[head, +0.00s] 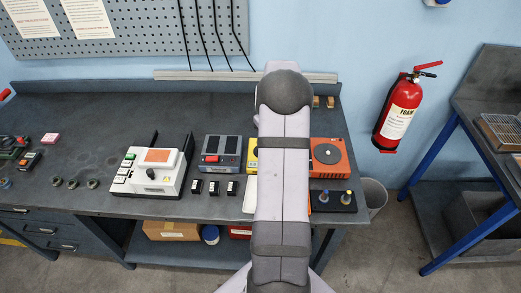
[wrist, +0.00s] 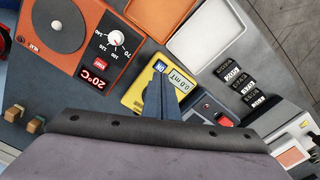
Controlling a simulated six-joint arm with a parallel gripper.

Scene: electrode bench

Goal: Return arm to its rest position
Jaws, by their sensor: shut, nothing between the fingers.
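My arm rises through the middle of the head view and hides the bench behind it; my gripper is hidden there. In the wrist view, my gripper (wrist: 161,98) points over the bench, its fingers together with nothing between them. Beyond the fingertips is a yellow meter (wrist: 134,98) with a small lit display, partly covered by the fingers. It also shows in the head view (head: 251,148), mostly behind my arm. An orange stirrer hot plate (wrist: 88,18) with a round grey top and a red "20°C" display lies to the left in the wrist view.
A white instrument (head: 153,173) and a grey device (head: 221,152) stand left of my arm. Several small black blocks lie before them. An orange tray (wrist: 160,20) and a white tray (wrist: 205,42) lie beside the meter. A red fire extinguisher (head: 399,118) hangs on the wall at right.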

